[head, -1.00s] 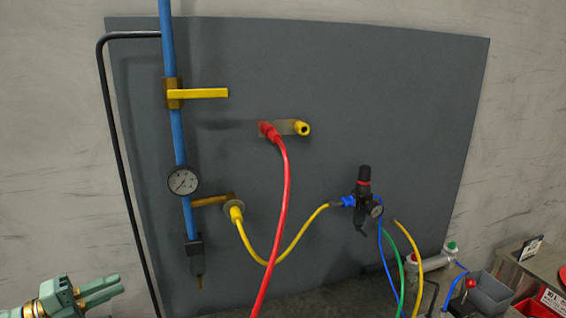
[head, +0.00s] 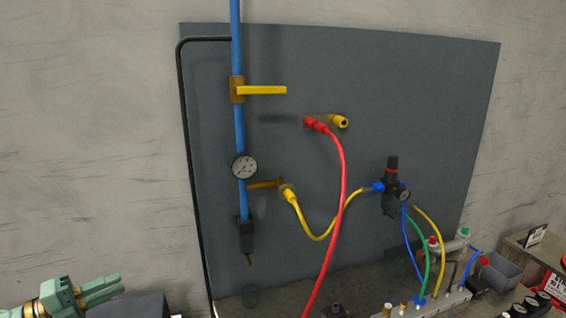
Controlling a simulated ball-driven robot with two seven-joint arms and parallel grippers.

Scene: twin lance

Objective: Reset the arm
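My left gripper (head: 118,287) is at the lower left corner of the head view, with green fingers and a brass-coloured ring at its wrist. Its two fingers lie close together along the line of sight, so I cannot tell whether they are open or shut. I see nothing held in it. It is well to the left of the grey panel and touches nothing that I can see. My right gripper and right arm are out of view.
A grey panel (head: 440,110) carries a blue pipe (head: 240,130), yellow valve handle (head: 262,90), gauge (head: 244,167) and black regulator (head: 391,190). A red hose (head: 341,200) and a yellow hose (head: 318,238) hang there. Fittings and a grey bin (head: 503,268) stand lower right.

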